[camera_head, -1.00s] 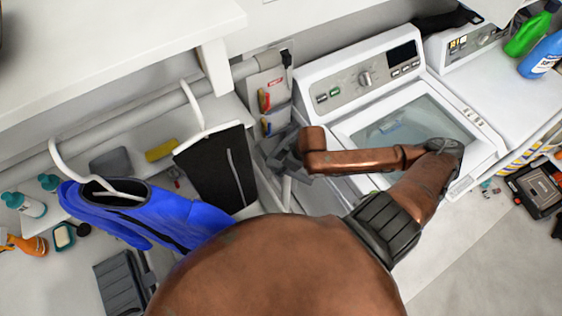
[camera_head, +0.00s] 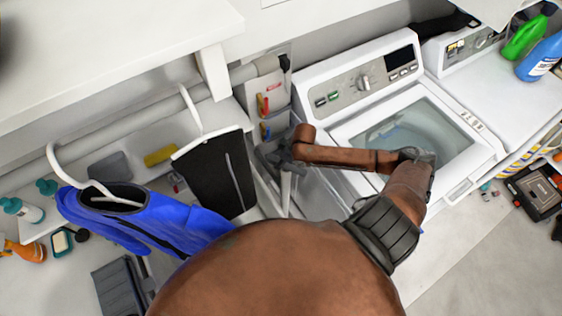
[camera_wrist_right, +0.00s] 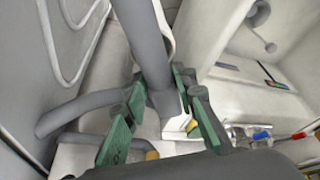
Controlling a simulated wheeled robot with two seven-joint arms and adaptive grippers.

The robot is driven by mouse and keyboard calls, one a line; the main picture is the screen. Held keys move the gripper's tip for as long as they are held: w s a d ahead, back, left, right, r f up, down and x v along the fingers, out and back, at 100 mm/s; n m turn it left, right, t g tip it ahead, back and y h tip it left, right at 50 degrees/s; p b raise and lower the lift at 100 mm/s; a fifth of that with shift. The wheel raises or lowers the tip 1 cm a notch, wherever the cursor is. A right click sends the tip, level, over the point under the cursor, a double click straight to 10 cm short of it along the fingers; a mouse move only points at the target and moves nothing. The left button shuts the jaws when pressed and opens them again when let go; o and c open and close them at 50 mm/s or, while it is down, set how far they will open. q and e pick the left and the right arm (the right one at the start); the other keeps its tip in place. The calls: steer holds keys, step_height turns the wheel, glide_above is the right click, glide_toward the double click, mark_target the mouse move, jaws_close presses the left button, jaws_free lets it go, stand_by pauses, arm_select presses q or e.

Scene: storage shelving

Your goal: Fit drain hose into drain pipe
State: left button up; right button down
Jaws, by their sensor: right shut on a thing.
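My right gripper (camera_head: 272,157) is at the end of the copper-brown arm, in the gap between the washer's left side and the counter with hanging clothes. In the right wrist view, its two green-padded fingers (camera_wrist_right: 160,110) are shut on a grey drain hose (camera_wrist_right: 152,50), which runs down between them from the top. A white upright piece (camera_wrist_right: 176,118), possibly the drain pipe, stands close behind the hose. I cannot tell whether the hose end is inside it. In the head view, a pale upright piece (camera_head: 286,190) shows just below the gripper. My left gripper is not in view.
The washer (camera_head: 330,72) stands right of the gripper. A hanging black garment (camera_head: 218,180) and blue garment (camera_head: 165,222) are to its left. A hanging organiser (camera_head: 268,92) is behind it. In the wrist view, another grey hose (camera_wrist_right: 75,108) curves at the left.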

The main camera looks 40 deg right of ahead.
mark_target(290, 166)
steer(key=shift+f, duration=0.2)
steer(key=c, duration=1.6)
jaws_free()
steer(key=shift+r, duration=0.15)
steer(key=p+v, duration=0.1)
steer(key=v, duration=1.1)
steer(key=shift+d, duration=0.1)
steer(key=shift+s, duration=0.1)
